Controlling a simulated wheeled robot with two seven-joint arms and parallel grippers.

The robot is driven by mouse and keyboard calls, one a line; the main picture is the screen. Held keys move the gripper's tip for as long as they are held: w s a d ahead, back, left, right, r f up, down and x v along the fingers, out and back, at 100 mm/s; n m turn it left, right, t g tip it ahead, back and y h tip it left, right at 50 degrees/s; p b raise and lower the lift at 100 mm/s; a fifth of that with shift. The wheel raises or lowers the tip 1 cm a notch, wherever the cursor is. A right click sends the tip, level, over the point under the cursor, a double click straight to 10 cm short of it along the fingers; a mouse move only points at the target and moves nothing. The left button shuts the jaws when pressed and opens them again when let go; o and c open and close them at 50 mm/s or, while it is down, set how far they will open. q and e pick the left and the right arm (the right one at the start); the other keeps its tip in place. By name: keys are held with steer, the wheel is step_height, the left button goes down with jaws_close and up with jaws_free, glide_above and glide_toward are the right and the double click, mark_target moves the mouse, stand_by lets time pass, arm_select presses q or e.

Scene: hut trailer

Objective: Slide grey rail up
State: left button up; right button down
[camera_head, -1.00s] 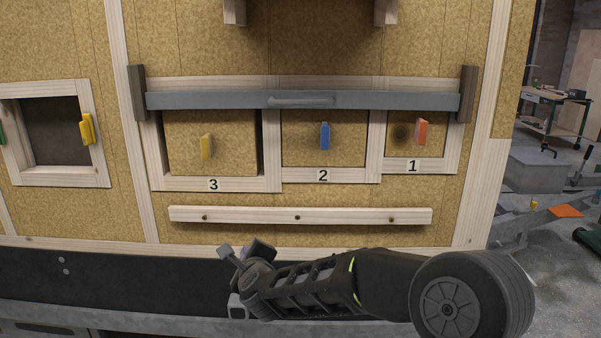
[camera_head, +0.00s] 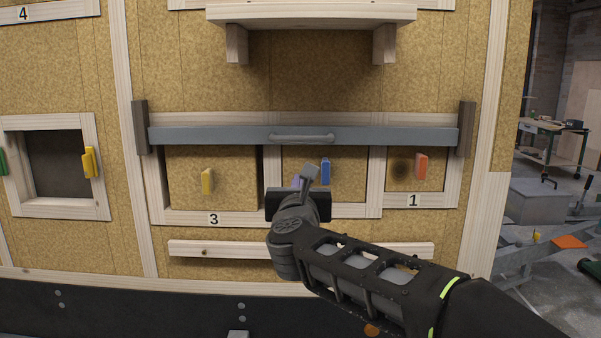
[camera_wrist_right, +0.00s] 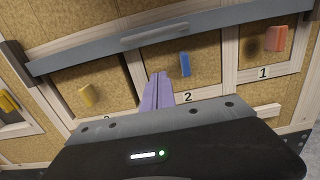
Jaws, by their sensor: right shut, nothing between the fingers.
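The grey rail (camera_head: 220,136) is a long horizontal bar across the tops of three framed doors, with a raised handle (camera_head: 301,138) at its middle. Its ends sit at dark wooden side brackets (camera_head: 141,128). In the right wrist view the rail (camera_wrist_right: 90,55) runs slightly tilted across the top, with its handle (camera_wrist_right: 155,35) above the fingers. My right gripper (camera_head: 304,177) is in front of the middle door, below the handle and apart from it. Its purple fingers (camera_wrist_right: 158,92) are shut and empty. My left gripper is not in view.
The doors carry a yellow knob (camera_head: 207,181), a blue knob (camera_head: 325,171) close to my right gripper, and an orange knob (camera_head: 421,166). A wooden shelf (camera_head: 310,14) juts out above the rail. A wooden strip (camera_head: 210,248) runs below the doors, partly behind my arm.

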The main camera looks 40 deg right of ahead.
mark_target(302, 137)
steer(key=w+d+r+p, duration=0.4)
steer(key=w+d+p, duration=0.2)
steer(key=w, duration=0.1)
steer(key=shift+w, duration=0.4)
steer(key=shift+r, duration=0.1)
